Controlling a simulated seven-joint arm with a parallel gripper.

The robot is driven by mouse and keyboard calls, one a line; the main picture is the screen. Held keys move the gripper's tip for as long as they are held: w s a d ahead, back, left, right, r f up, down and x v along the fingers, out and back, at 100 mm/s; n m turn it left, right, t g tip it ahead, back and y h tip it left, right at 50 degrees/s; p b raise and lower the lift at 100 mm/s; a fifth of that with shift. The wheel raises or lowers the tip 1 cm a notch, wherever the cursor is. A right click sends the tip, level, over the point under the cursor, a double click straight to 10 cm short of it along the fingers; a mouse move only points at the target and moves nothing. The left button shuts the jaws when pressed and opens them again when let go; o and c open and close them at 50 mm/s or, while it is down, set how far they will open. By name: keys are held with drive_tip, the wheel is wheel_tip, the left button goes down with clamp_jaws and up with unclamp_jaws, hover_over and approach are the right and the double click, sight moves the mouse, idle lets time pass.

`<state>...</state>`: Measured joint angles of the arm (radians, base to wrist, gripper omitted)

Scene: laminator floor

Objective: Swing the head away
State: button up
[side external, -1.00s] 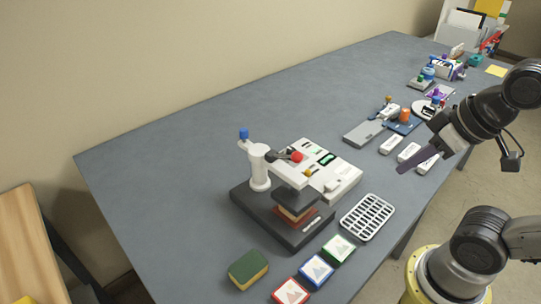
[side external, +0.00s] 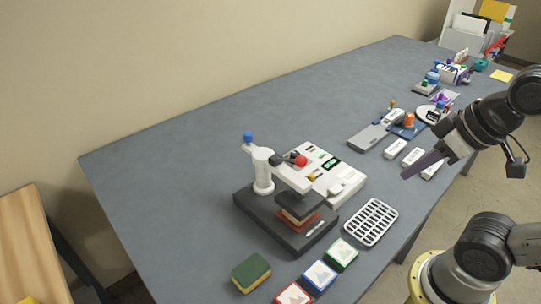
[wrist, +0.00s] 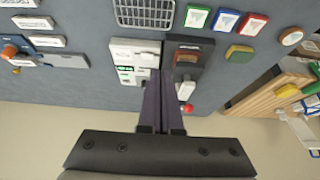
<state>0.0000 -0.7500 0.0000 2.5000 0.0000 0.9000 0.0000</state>
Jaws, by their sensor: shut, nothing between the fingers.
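A small press stands on the near part of the grey table. It has a dark base (side external: 262,215), a white column (side external: 263,172) and a dark head (side external: 293,203) over a stack with a reddish layer. A red ball knob (side external: 301,160) sits at the head's arm, and a blue knob (side external: 248,138) tops the arm's back end. The red knob also shows in the wrist view (wrist: 187,108). My gripper (side external: 406,175) is shut and empty, in the air right of the press and apart from it. In the wrist view its purple fingers partly cover the press's left edge.
A white control panel (side external: 318,168) stands right beside the press. A white grid rack (side external: 371,222), several framed picture cards (side external: 320,275) and a green-yellow sponge (side external: 251,272) lie in front. White blocks (side external: 395,149) lie near the right edge. The table's left and back are clear.

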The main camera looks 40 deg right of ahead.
drive_tip(key=shift+o, duration=2.3)
drive_tip(key=shift+s+f+m, duration=0.15)
drive_tip(key=shift+s+m, duration=0.1)
drive_tip(key=shift+m, duration=0.05)
drive_tip(key=o, duration=0.4)
wheel_tip(320, 180, up, 4)
drive_tip(key=shift+w+m, duration=0.1)
drive_tip(key=shift+m, duration=0.9)
drive_tip(key=w+a+r+m+g, duration=0.1)
drive_tip(key=w+r+m, duration=0.1)
drive_tip(key=w+r, duration=0.45)
drive_tip(key=w+r+m+g, duration=0.15)
drive_tip(key=w+r, duration=0.25)
drive_tip(key=r, duration=0.5)
drive_tip(key=m+g, duration=0.3)
hover_over(248, 133)
wheel_tip(248, 133, down, 11)
wheel_tip(248, 133, down, 14)
drive_tip(key=shift+r, duration=0.1)
